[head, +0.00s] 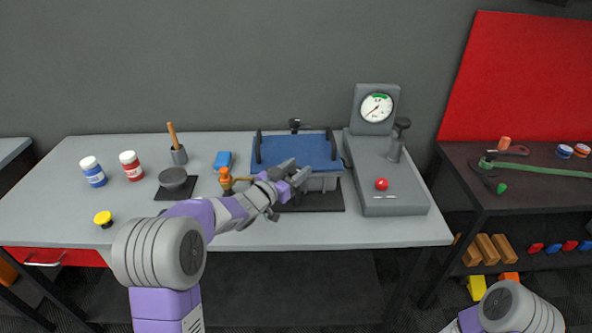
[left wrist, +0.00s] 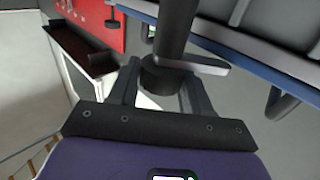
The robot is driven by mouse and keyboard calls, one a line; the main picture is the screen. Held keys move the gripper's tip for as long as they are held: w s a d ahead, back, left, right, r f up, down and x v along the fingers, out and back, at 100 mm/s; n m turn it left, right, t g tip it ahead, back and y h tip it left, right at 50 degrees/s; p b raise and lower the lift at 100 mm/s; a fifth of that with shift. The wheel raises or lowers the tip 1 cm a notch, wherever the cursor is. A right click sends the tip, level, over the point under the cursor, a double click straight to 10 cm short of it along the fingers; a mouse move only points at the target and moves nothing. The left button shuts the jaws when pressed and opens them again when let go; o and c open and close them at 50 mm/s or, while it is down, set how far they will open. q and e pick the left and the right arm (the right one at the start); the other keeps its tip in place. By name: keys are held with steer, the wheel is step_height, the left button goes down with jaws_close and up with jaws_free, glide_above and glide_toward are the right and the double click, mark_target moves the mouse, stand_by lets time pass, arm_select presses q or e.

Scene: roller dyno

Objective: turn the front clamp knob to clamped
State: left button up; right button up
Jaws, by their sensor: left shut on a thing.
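The roller dyno has a blue top (head: 315,149) and stands on a dark base plate at the middle of the bench. My left gripper (head: 294,174) is at its front edge and covers much of the front clamp there. In the left wrist view my left gripper (left wrist: 163,88) has its two fingers on either side of a dark grey clamp knob (left wrist: 172,42), shut on it. A lighter grey bar (left wrist: 206,65) sticks out to the right beside the knob. The knob's turned position cannot be told. My right gripper is out of view.
A grey gauge stand (head: 385,185) with a red button (head: 382,184) stands right of the dyno. The bench front (head: 330,233) is clear.

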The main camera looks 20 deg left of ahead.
arm_select(q)
steer(key=m+g+h+p, duration=0.2)
steer(key=h+p, duration=0.1)
steer(key=m+g+h+p, duration=0.3)
steer(key=p, duration=0.1)
steer(key=shift+w+a+r+h, duration=0.1)
steer(key=shift+a+r+h, duration=0.1)
steer(key=shift+h, duration=0.1)
steer(key=shift+d+f+m+g+h+p, duration=0.1)
steer(key=shift+m+g+h+p, duration=0.6)
steer(key=shift+m+g+p, duration=0.4)
steer(key=shift+d+f+m+g+h, duration=0.1)
steer(key=shift+m+g+h, duration=0.4)
steer(key=shift+g, duration=0.5)
steer(key=shift+m+g+h, duration=0.3)
steer(key=shift+m+g, duration=0.4)
steer(key=shift+g, duration=0.3)
steer(key=shift+g+p, duration=0.3)
steer(key=o, duration=1)
steer(key=shift+c, duration=0.2)
steer(key=v, duration=0.7)
steer(key=shift+a+p, duration=0.25)
steer(key=shift+p, duration=0.05)
